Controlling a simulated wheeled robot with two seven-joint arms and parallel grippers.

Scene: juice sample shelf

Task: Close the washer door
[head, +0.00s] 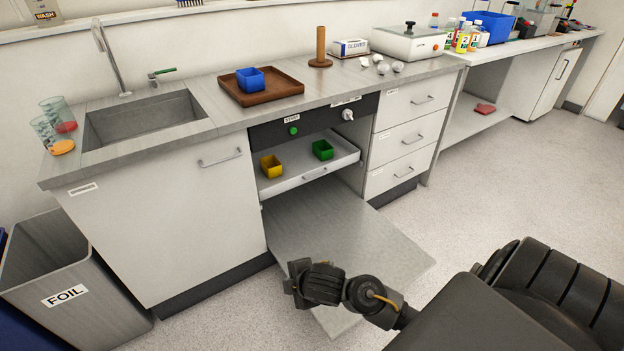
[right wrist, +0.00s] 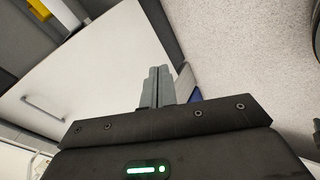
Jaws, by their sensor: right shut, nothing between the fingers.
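The washer door (head: 350,235) is a grey flap hinged at the bottom of the washer opening. It is lowered and lies about level above the floor. The washer has a dark control panel (head: 270,138) with a green button. My right gripper (head: 297,284) is at the left front part of the door in the head view; I cannot tell whether it touches it. In the right wrist view its fingers (right wrist: 158,86) are shut with nothing between them. My arm hides part of the door's front edge. My left gripper is not in view.
A rack (head: 308,172) with a yellow cup (head: 271,166) and a green cup (head: 323,150) is above the lowered door. The sink cabinet (head: 190,220) is to the left, with a FOIL bin (head: 65,290) beside it. Drawers (head: 405,140) stand to the right. Floor to the right is clear.

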